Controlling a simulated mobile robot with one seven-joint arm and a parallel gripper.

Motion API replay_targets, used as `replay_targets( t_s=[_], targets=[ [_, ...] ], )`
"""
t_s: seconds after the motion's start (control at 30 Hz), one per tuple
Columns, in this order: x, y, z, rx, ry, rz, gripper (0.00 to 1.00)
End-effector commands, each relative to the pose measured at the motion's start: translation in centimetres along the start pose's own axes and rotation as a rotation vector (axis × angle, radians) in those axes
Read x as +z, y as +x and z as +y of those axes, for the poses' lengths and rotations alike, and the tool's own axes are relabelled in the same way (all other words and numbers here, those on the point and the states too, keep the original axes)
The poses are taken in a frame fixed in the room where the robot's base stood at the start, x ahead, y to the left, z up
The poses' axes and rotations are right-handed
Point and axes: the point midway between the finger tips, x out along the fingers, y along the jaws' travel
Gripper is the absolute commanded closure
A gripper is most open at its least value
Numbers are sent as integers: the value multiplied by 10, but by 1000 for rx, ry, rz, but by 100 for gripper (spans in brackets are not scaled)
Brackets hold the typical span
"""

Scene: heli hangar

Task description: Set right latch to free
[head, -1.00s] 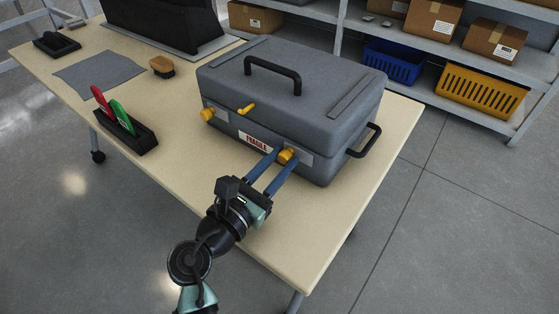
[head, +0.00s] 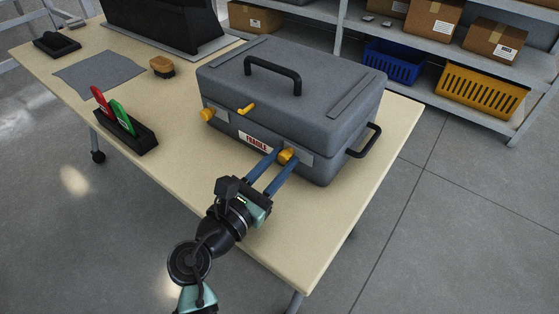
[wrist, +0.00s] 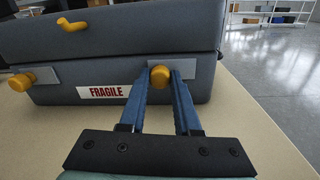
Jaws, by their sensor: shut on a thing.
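A closed grey case (head: 290,105) sits on the table. Its right latch (head: 287,155) is a yellow knob on a light grey plate on the front face, right of the FRAGILE label. My gripper (head: 277,156) is shut on this latch, one blue finger on each side. The wrist view shows the right latch (wrist: 159,76) between the fingertips. The left latch (head: 207,114), also yellow, is at the left of the front face. A yellow lever (head: 246,109) is between them, higher up, near the lid edge.
A black holder (head: 130,140) with a red and a green tag stands left of the case. A brush (head: 161,67) and a grey cloth (head: 98,73) lie farther back. The front tabletop (head: 310,230) is clear. Shelves with boxes stand behind.

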Motion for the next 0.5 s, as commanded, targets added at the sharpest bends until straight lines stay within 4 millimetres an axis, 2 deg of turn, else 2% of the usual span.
replay_targets(
  t_s=[0.27,0.5],
  targets=[
    [0,-1,0,2,-1,1,100],
    [7,-2,-24,0,-3,2,100]
  ],
)
